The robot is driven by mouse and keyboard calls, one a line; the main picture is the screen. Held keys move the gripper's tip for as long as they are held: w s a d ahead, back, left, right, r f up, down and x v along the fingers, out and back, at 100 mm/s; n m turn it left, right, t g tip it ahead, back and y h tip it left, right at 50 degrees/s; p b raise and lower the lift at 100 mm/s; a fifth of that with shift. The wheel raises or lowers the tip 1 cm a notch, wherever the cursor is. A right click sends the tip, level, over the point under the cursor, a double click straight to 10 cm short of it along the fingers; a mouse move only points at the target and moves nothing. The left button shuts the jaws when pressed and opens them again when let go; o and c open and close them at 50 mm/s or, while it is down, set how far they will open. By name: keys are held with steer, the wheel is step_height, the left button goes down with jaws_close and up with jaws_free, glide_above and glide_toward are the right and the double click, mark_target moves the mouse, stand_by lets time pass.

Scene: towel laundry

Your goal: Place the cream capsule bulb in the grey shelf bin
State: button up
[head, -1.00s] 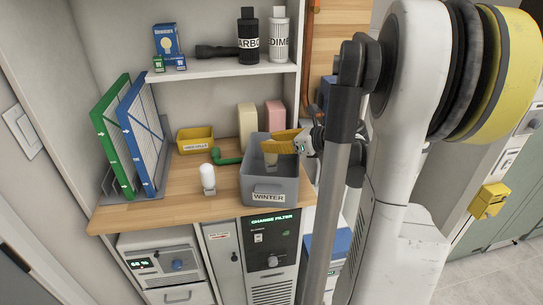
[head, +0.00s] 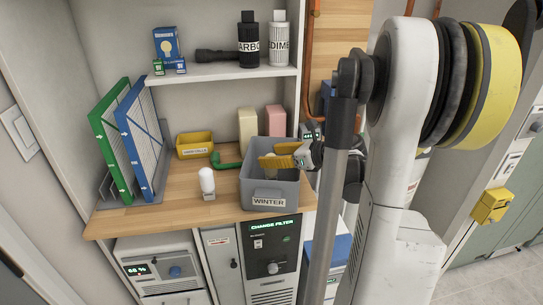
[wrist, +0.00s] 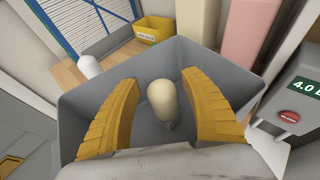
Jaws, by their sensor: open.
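The grey shelf bin (head: 271,198), labelled WINTER, stands on the wooden counter. My gripper (head: 275,161) reaches into the bin's top from the right. In the wrist view my gripper (wrist: 160,105) is open, with its two yellow fingers well apart. The cream capsule bulb (wrist: 161,97) is inside the bin between the fingers, with a visible gap on each side. It looks upright or slightly tilted. Its lower end is partly hidden, so I cannot tell exactly how it rests. In the head view the fingers mostly cover it.
A white bulb (head: 207,181) stands on the counter left of the bin. A yellow bin (head: 195,146), a green pipe piece (head: 226,163), and cream (head: 248,130) and pink (head: 275,120) blocks are behind. Framed filters (head: 143,140) stand at left. A shelf (head: 225,72) with bottles hangs above.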

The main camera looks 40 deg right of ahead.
steer(key=p+v, duration=0.3)
steer(key=v, duration=0.9)
steer(key=shift+p, duration=0.3)
